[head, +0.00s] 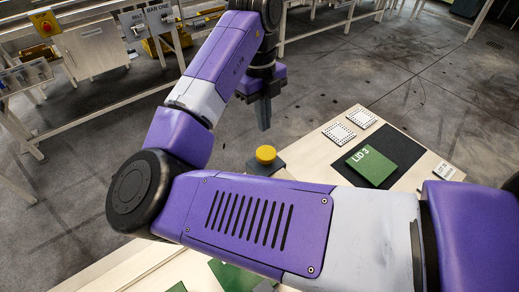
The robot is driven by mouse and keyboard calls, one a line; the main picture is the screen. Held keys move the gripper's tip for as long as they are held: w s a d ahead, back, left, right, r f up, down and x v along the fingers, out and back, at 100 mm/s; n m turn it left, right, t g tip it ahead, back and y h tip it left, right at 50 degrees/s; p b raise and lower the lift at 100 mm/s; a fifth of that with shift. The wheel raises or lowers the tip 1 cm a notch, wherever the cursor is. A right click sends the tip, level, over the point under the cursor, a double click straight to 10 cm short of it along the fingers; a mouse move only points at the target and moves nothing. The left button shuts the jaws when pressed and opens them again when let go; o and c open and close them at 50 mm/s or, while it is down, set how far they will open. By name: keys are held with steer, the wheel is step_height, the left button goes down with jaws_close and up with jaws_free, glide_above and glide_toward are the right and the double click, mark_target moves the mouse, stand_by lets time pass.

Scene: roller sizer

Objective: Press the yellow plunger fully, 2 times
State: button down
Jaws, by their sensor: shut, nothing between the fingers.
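The yellow plunger (266,154) is a round cap on a dark square base (264,167) on the pale bench. Its cap stands up clear of the base. My gripper (264,127) points down with its fingers closed and empty. In the picture its fingertips are just above the yellow cap, with a gap between them. I cannot tell from this one view whether they are straight over it. My arm hides part of the bench around the base.
A green plate marked LID 3 (371,165) lies on a black mat (402,150) to the right. Two white perforated squares (339,133) lie behind it.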

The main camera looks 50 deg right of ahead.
mark_target(265, 151)
steer(key=shift+a, duration=0.15)
steer(key=shift+f, duration=0.1)
steer(key=f+b, duration=0.6)
steer(key=f, duration=0.1)
steer(key=shift+s, duration=0.3)
steer(key=shift+r, duration=0.1)
stand_by(0.3)
